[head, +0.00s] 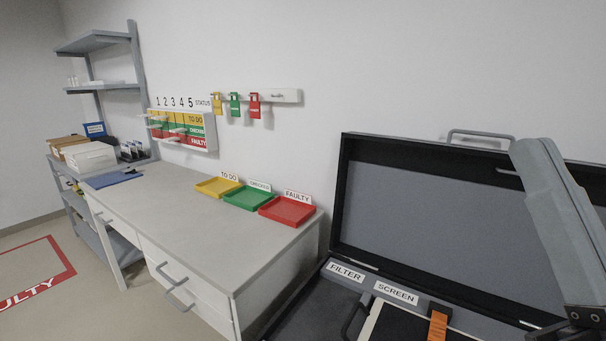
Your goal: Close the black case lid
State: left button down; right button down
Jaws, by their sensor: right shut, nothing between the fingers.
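The black case lid (430,215) stands open and upright at the right of the head view, with a grey inner panel and a black rim. A grey handle (480,134) shows at its top edge. The case base (300,312) lies below it, cut off by the lower frame edge, with FILTER (345,271) and SCREEN (396,293) labels. My right gripper (531,152) is shut and empty, its grey fingers pointing up in front of the lid's right part. They hide part of the lid; I cannot tell if they touch it. My left gripper is out of view.
A white bench (190,215) stands left of the case, bearing yellow (218,187), green (250,198) and red (287,211) trays. A status board (183,130) and hanging tags are on the wall behind. A grey shelf rack (137,75) stands far left.

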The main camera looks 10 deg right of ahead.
notch_tip(320, 180, up, 34)
jog(key=p, duration=3)
jog(key=shift+y+p, duration=0.3)
jog(key=shift+p, duration=0.1)
jog(key=shift+w, duration=0.1)
